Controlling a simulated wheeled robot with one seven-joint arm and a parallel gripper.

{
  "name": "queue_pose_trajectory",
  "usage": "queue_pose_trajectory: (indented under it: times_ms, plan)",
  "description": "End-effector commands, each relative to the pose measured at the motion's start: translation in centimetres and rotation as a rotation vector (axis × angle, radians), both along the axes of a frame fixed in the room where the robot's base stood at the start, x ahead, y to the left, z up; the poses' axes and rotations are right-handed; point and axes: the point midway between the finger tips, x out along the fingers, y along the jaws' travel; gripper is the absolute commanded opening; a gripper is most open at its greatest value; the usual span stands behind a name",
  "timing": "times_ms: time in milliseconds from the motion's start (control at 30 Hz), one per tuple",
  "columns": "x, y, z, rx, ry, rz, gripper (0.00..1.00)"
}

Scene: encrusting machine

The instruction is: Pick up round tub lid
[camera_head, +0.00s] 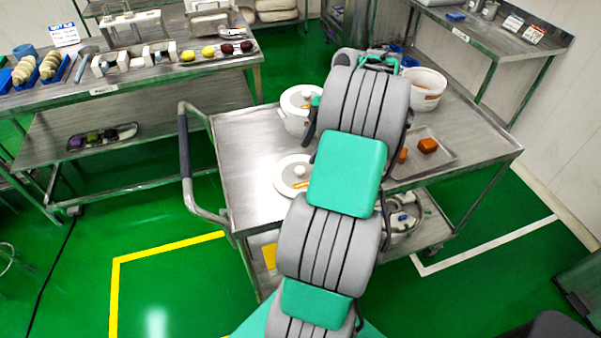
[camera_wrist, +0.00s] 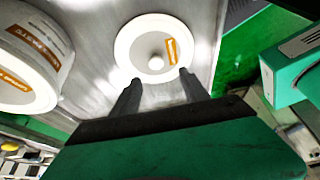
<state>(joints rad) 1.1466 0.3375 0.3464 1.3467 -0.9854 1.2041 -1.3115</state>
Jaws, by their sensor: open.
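A round white tub lid (camera_wrist: 132,50) with a small round knob and an orange label lies flat on the steel cart top. In the head view the lid (camera_head: 284,180) is near the cart's left front, partly covered by my arm. In the wrist view my gripper (camera_wrist: 160,77) is open and empty. Its two fingers point toward the lid, on either side of the knob's line, and the knob appears just beyond the fingertips. I cannot tell the height between fingers and lid.
A white tub (camera_head: 296,122) stands behind the lid; a white tub also fills the left of the wrist view (camera_wrist: 38,42). Another white tub (camera_head: 423,90) and a tray (camera_head: 437,151) with orange-brown pieces are on the cart's right. The cart handle (camera_head: 185,160) rises at left.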

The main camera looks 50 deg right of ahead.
Motion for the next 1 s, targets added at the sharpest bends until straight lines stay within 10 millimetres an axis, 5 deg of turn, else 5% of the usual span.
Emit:
queue_pose_trajectory:
  times_ms: [500, 733, 1000]
  plan:
    - [1.6, 1.7, -7.0, -0.001, -0.005, 0.010, 0.53]
    - [1.6, 1.8, -7.3, -0.003, -0.005, 0.009, 0.53]
    - [1.6, 1.8, -7.2, -0.003, -0.005, 0.008, 0.31]
